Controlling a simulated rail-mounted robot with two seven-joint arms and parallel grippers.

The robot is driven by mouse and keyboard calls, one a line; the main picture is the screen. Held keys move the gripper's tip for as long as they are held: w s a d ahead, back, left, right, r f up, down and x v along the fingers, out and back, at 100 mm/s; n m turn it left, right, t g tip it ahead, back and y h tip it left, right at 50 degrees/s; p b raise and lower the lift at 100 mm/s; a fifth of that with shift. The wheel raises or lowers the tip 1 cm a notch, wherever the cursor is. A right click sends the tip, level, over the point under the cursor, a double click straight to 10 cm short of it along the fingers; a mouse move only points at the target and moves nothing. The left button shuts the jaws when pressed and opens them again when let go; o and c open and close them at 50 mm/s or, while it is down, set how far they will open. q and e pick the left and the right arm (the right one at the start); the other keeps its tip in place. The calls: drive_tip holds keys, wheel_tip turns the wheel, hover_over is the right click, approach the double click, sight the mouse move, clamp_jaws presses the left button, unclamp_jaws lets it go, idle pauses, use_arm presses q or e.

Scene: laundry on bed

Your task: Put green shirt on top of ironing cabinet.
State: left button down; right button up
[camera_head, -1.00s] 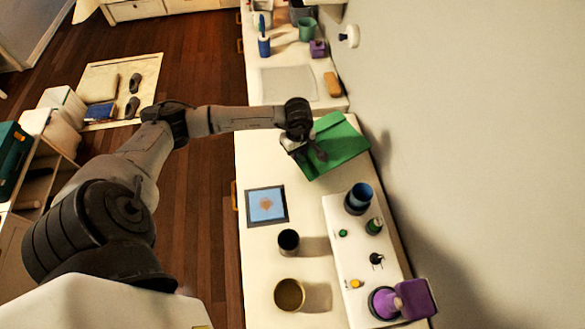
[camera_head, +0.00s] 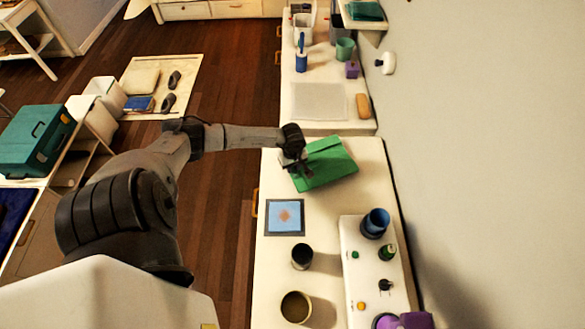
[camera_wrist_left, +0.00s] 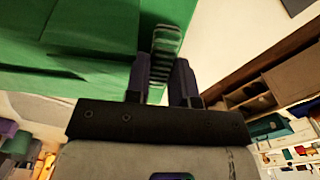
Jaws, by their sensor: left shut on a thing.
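The green shirt (camera_head: 330,165), folded into a flat bundle, is at the far end of the long white cabinet top (camera_head: 275,250) in the head view. My left gripper (camera_head: 297,166) is at the shirt's left edge, shut on it. In the left wrist view the green cloth (camera_wrist_left: 70,30) fills the upper left, and its edge is between the fingers of the left gripper (camera_wrist_left: 164,55). I cannot tell whether the shirt's underside touches the cabinet top. My right gripper is not in view.
On the cabinet are a blue picture tile (camera_head: 285,217), a dark cup (camera_head: 302,256), a tan cup (camera_head: 296,307) and a raised white shelf (camera_head: 355,275) with a blue cup (camera_head: 375,223) and small bottles. A wall runs along the right. Another white counter (camera_head: 340,122) stands beyond.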

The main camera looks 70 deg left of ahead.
use_arm(q)
drive_tip(key=shift+f, duration=1.15)
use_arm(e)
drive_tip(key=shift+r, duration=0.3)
use_arm(q)
drive_tip(key=c, duration=1)
unclamp_jaws()
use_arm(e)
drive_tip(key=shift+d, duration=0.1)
